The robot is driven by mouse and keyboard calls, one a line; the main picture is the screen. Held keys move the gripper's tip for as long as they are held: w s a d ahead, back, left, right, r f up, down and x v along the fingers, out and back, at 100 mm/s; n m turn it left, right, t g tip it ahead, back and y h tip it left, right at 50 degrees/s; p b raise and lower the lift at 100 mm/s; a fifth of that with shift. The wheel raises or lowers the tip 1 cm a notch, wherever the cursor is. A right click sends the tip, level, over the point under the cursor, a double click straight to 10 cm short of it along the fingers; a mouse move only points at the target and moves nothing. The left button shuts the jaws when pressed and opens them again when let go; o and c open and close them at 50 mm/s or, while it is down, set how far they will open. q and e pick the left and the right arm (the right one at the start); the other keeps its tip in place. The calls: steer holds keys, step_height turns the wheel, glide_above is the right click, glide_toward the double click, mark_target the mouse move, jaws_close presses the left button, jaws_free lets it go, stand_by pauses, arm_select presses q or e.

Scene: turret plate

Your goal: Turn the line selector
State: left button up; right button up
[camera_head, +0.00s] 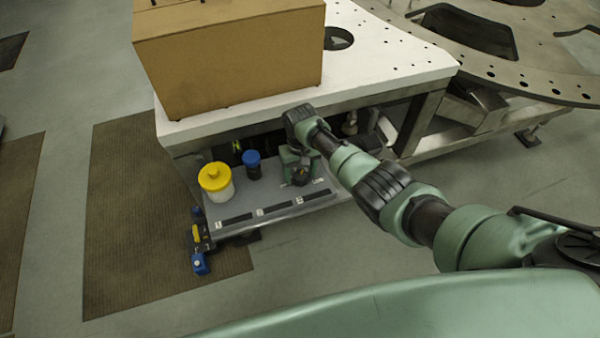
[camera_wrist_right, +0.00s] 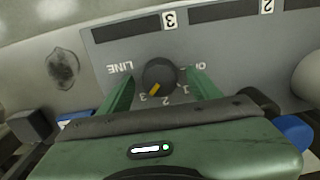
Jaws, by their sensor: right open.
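The line selector (camera_wrist_right: 158,74) is a round dark knob with a yellow pointer on a grey panel. In the right wrist view its lettering appears upside down, with LINE on the left and numbers around the knob. The pointer slants down-left, between 2 and 3 and closer to 3. My right gripper (camera_wrist_right: 160,86) is open, with one green finger on each side of the knob. I cannot tell whether the fingers touch it. In the head view my right gripper (camera_head: 300,170) is over the right part of the panel and hides the knob. My left gripper is not in view.
The grey panel (camera_head: 240,193) also carries a yellow-capped white container (camera_head: 217,187) and a blue-topped dark knob (camera_head: 252,163). A white table top (camera_head: 390,65) with a cardboard box (camera_head: 230,60) overhangs behind the panel. Open floor lies in front.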

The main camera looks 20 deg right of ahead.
mark_target(300, 174)
step_height(300, 174, up, 7)
steer(key=shift+r+p, duration=0.1)
steer(key=shift+p, duration=0.2)
stand_by(0.4)
